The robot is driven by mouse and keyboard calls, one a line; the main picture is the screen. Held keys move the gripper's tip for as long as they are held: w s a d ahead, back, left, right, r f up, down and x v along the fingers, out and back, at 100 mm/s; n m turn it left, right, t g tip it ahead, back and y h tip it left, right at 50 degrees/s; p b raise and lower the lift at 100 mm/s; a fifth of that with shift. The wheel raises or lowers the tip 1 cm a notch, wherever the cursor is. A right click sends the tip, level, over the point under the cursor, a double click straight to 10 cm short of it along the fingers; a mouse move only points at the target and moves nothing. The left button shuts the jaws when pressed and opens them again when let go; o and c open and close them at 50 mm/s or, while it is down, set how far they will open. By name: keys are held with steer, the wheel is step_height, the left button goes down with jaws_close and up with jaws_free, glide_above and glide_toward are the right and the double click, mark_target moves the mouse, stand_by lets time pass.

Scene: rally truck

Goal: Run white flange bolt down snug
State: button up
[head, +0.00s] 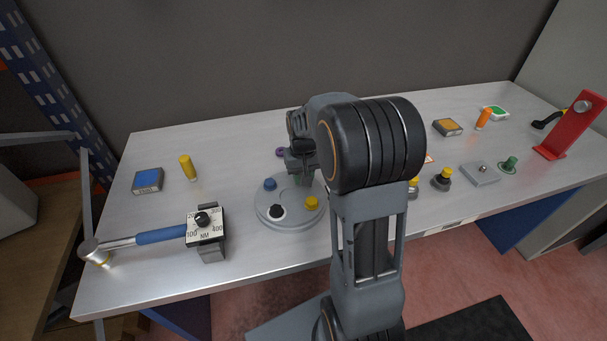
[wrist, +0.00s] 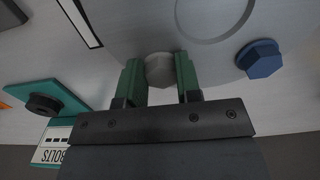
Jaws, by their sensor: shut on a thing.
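A round grey flange plate (head: 264,218) lies on the table, left of my arm in the head view. My gripper (wrist: 159,76) is shut on a pale hex bolt head, which I take as the white flange bolt (wrist: 159,68), between its green fingers. It sits at the back edge of the plate. In the head view my gripper (head: 301,177) points down there and hides this bolt. A blue bolt (head: 270,184) is on the plate to its left and also shows in the wrist view (wrist: 260,58). A yellow bolt (head: 311,202) and a black-and-white one (head: 277,212) are nearer the front. Thread depth is hidden.
A torque wrench with a blue handle (head: 160,236) and dial block (head: 207,226) lies front left. A blue box (head: 147,181) and yellow cylinder (head: 188,168) stand behind it. A teal plate with a black knob (wrist: 43,104) is near my gripper. Small parts and a red stand (head: 574,124) are right.

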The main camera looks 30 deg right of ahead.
steer(key=m, duration=0.6)
steer(key=shift+w+a, duration=0.15)
steer(key=shift+a, duration=0.05)
steer(key=m, duration=0.5)
steer(key=shift+w+a+r+m+p, duration=0.1)
steer(key=shift+w+m+p, duration=0.05)
steer(key=shift+m+p, duration=0.25)
steer(key=o, duration=0.9)
step_height(320, 180, up, 14)
steer(key=shift+f, duration=0.1)
stand_by(0.4)
stand_by(0.4)
